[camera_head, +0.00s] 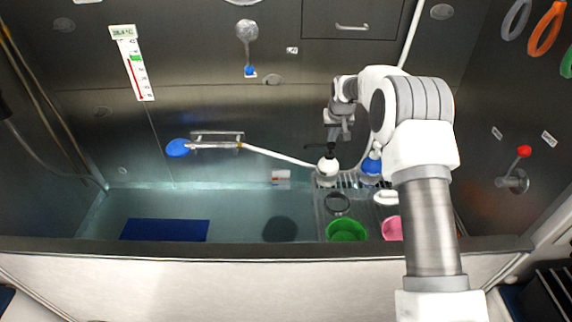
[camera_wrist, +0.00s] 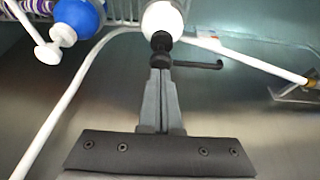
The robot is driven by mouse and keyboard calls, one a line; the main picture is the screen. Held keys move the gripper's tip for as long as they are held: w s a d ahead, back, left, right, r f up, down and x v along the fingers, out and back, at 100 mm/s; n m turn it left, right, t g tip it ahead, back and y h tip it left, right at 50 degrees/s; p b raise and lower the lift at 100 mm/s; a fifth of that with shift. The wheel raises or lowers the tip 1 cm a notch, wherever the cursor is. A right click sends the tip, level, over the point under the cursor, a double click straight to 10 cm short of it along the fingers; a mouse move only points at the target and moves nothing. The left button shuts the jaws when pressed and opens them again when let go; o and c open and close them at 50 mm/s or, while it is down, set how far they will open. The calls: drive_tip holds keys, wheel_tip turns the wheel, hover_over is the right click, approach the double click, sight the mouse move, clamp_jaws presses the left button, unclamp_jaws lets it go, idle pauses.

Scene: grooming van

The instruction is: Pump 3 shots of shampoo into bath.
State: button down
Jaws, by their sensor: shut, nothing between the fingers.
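A white round bottle with a black pump (camera_head: 328,165) stands on the wire rack at the bath's back; it also shows at the top of the wrist view (camera_wrist: 162,18). Its black nozzle points left in the head view, over the bath side. My gripper (camera_head: 332,143) is shut and empty, its fingertips (camera_wrist: 160,66) right at the pump head; whether they touch cannot be told. A blue bottle with a white pump (camera_head: 371,167) stands just to the right, also in the wrist view (camera_wrist: 78,14). No label is readable on either. The bath (camera_head: 240,205) spreads out to the left.
A green bowl (camera_head: 346,229), a pink bowl (camera_head: 391,229) and a dark ring (camera_head: 338,204) lie in front of the bottles. A blue mat (camera_head: 165,230) lies at the left. A blue-headed sprayer (camera_head: 178,148) with a white hose is on the back wall.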

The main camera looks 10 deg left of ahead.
drive_tip(key=shift+s+f+b, duration=0.1)
drive_tip(key=shift+f+b, duration=0.5)
drive_tip(key=shift+f, duration=0.4)
drive_tip(key=shift+r, duration=0.15)
drive_tip(key=shift+r+p, duration=0.75)
drive_tip(key=shift+r, duration=0.6)
drive_tip(key=shift+f, duration=0.1)
drive_tip(key=shift+f+b, duration=1)
drive_tip(key=shift+f, duration=0.35)
drive_tip(key=shift+r+p, duration=0.7)
drive_tip(key=shift+r, duration=0.75)
drive_tip(key=shift+r, duration=0.15)
